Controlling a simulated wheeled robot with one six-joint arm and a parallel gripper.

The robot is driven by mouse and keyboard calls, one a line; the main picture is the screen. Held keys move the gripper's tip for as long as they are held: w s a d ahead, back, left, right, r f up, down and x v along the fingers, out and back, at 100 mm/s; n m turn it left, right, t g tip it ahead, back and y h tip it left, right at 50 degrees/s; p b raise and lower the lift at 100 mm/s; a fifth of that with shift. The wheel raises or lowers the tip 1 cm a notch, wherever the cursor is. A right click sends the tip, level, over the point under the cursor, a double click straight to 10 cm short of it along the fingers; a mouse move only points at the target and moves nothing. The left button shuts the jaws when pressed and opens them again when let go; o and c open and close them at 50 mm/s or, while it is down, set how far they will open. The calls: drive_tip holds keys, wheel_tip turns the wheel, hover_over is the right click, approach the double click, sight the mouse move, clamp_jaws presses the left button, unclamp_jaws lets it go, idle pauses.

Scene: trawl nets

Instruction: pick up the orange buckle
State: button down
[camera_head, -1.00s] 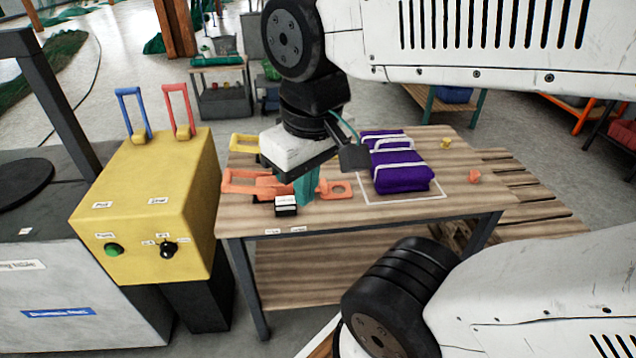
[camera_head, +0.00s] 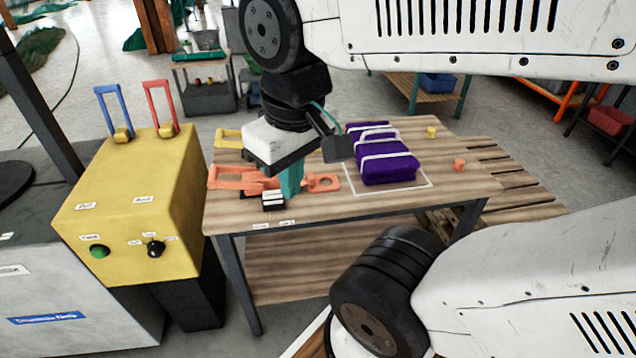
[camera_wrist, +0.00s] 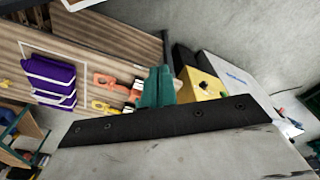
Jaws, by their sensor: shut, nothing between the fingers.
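The orange buckle (camera_head: 323,183) lies flat on the wooden table (camera_head: 345,207), with orange parts showing on both sides of my gripper. Its middle is partly hidden by my gripper. In the wrist view the orange buckle (camera_wrist: 104,79) lies just left of the fingers. My gripper (camera_head: 290,181) has teal fingers, shut and empty, pointing down in front of the buckle as the head camera sees it. The fingers also show in the wrist view (camera_wrist: 155,88). I cannot tell whether they touch the buckle.
A yellow buckle (camera_head: 228,139) lies behind the orange one. A purple bundle (camera_head: 388,168) with white straps lies to the right. A small black-and-white item (camera_head: 273,202) shows near the front edge. A yellow cabinet (camera_head: 130,215) with blue and red handles stands left of the table.

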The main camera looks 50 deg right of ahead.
drive_tip(key=c, duration=2.1)
unclamp_jaws()
drive_tip(key=shift+c, duration=0.2)
drive_tip(key=o, duration=0.6)
drive_tip(key=shift+d, duration=0.1)
drive_tip(key=shift+c, duration=0.2)
drive_tip(key=o, duration=0.3)
drive_tip(key=shift+w+d+f, duration=0.1)
drive_tip(key=shift+d+f, duration=0.15)
drive_tip(key=m, duration=0.8)
hover_over(310, 175)
drive_tip(key=s, duration=0.1)
drive_tip(key=shift+h, duration=0.4)
wheel_tip(310, 175, down, 20)
drive_tip(key=shift+s+a+r, duration=0.1)
drive_tip(key=shift+s+a, duration=0.05)
drive_tip(key=shift+f, duration=0.2)
drive_tip(key=f, duration=0.2)
drive_tip(key=w+f, duration=0.1)
drive_tip(key=f, duration=0.4)
drive_tip(key=shift+w+d+f, duration=0.1)
drive_tip(key=shift+w+d, duration=0.05)
drive_tip(key=shift+d, duration=0.1)
